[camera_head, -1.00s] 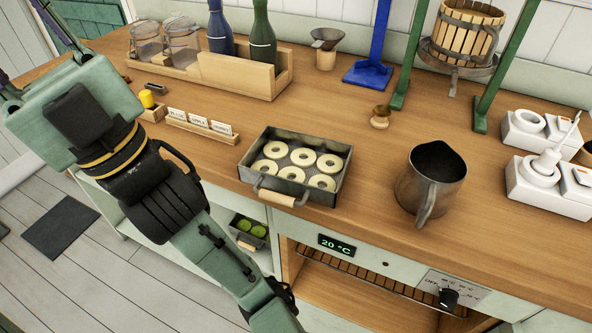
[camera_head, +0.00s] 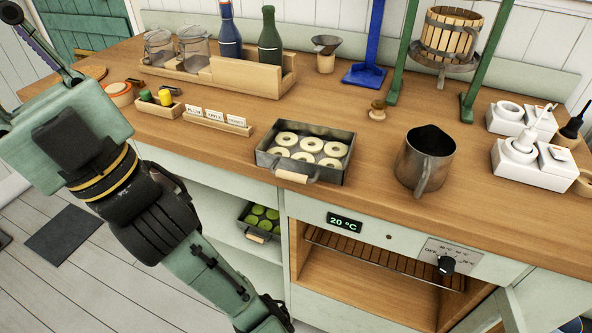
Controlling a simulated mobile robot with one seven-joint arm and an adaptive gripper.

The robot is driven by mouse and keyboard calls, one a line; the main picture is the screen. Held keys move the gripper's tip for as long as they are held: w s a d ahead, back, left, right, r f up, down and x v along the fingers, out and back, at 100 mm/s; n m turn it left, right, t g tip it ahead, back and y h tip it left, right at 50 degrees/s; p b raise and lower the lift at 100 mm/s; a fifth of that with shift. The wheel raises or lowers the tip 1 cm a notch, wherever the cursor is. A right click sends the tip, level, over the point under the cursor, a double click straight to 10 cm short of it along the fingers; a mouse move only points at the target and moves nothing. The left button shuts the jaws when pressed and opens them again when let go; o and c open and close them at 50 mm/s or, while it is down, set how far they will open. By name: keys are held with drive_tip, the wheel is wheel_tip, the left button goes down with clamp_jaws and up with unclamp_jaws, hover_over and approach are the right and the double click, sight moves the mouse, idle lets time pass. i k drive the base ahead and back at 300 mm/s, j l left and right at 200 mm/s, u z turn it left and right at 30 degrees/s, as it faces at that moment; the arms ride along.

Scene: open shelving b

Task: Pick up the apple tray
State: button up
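A dark metal tray (camera_head: 346,172) with a wooden front handle stands on the counter near its front edge. It holds several pale ring-shaped slices that look like apple rings. A second dark tray (camera_head: 246,227) with a light wooden handle sits on the shelf below the counter and holds several green round pieces. The frames do not label which is the apple tray. My arm reaches down the left side, in front of the counter and apart from the counter tray. My gripper is out of view.
A metal pitcher (camera_head: 424,160) stands right of the counter tray, and label cards (camera_head: 215,119) stand to its left. Below is an open compartment with a wire rack (camera_head: 380,262). A wooden bottle caddy (camera_head: 245,77) stands behind. Bare counter lies between tray and pitcher.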

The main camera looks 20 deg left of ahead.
sight(294, 150)
drive_tip(key=k+l+z, duration=0.25)
drive_tip(key=k, duration=0.65)
drive_tip(key=j+z, duration=0.1)
drive_tip(key=z, duration=1.45)
drive_tip(key=j+z, duration=0.15)
drive_tip(key=z, duration=0.2)
drive_tip(key=k+j+z, duration=0.1)
drive_tip(key=z, duration=0.3)
drive_tip(key=j+z, duration=0.15)
drive_tip(key=z, duration=0.2)
drive_tip(key=k+j, duration=0.35)
drive_tip(key=j, duration=0.2)
drive_tip(key=k+j, duration=0.75)
drive_tip(key=j, duration=0.3)
drive_tip(key=k+j, duration=0.35)
drive_tip(key=j, duration=0.2)
drive_tip(key=k+j, duration=0.35)
drive_tip(key=j, duration=0.2)
